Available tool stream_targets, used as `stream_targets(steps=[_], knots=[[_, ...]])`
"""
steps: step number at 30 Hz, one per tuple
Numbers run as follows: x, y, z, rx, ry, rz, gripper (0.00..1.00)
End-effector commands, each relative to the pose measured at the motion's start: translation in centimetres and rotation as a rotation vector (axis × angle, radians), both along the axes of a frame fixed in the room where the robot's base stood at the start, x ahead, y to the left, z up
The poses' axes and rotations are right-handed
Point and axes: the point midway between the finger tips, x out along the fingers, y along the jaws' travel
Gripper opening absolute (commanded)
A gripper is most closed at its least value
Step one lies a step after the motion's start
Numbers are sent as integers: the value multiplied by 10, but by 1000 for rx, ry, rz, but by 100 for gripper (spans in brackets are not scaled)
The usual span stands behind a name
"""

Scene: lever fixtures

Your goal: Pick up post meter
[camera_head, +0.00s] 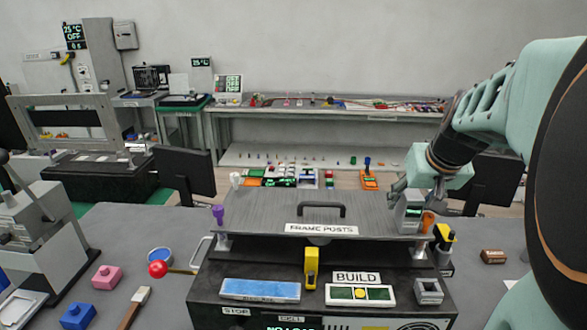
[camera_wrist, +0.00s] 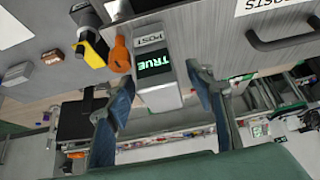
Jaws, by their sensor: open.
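The post meter (camera_wrist: 152,44) is a small grey box with a dark screen reading TRUE in green and a label POST. In the wrist view it stands between the two fingers of my gripper (camera_wrist: 160,78), which are spread apart with gaps on both sides. In the head view the meter (camera_head: 411,224) is at the right end of the FRAME POSTS plate, and my gripper (camera_head: 418,192) is right at its top, partly hiding it. My gripper is open and holds nothing. Whether a finger touches the meter is not clear.
An orange rounded piece (camera_wrist: 121,55) stands close beside the meter. A yellow and black tool (camera_head: 443,238) is just right of it. The grey plate (camera_head: 265,212) has a dark handle (camera_head: 322,210). A red ball-ended lever (camera_head: 158,269) is at left front.

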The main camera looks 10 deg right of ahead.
Motion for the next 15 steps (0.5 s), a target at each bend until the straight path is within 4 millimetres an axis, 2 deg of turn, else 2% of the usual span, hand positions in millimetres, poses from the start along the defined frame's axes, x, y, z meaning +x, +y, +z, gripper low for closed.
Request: stream_targets(steps=[1,8,15], knots=[[-1,-1,-6,-1,-1,-1,49],[-2,-1,-5,-1,-2,-1,49],[-1,-1,-5,-1,-2,-1,25]])
